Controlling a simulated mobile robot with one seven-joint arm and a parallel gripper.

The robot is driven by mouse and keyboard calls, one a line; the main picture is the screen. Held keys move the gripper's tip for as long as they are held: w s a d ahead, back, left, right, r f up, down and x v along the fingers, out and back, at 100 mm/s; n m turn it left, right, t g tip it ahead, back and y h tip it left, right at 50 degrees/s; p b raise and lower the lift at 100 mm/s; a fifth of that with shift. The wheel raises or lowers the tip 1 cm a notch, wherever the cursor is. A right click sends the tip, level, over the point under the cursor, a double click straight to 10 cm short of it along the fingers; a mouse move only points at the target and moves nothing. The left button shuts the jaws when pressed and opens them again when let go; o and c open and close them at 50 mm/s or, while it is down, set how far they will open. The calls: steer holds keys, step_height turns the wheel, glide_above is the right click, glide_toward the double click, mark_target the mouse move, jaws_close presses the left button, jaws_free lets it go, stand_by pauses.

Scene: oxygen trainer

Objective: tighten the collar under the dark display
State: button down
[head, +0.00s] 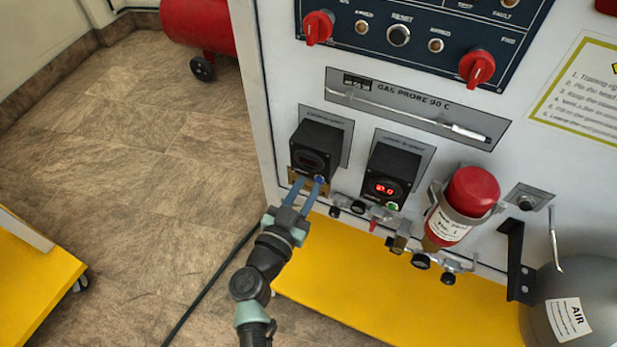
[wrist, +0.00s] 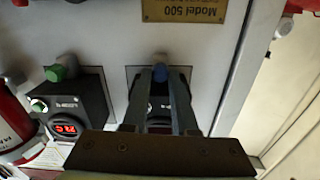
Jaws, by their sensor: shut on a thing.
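The dark display (head: 313,150) is a black box with an unlit screen, at the left of the white panel. In the wrist view my gripper (wrist: 163,78) has one finger on each side of the fitting there. It is shut on the collar, which the fingers mostly hide.
A second black display (head: 390,180) with lit red digits stands close to the right. Beyond it are a red-capped cylinder (head: 473,191), small valves (head: 421,261) and a grey AIR tank (head: 585,300). A yellow platform (head: 340,285) lies below.

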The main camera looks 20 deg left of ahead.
steer(key=shift+m+p, duration=0.45)
steer(key=shift+m, duration=0.55)
steer(key=c, duration=0.7)
jaws_free()
steer(key=s+p, duration=0.4)
steer(key=s, duration=0.9)
steer(key=shift+a, duration=0.15)
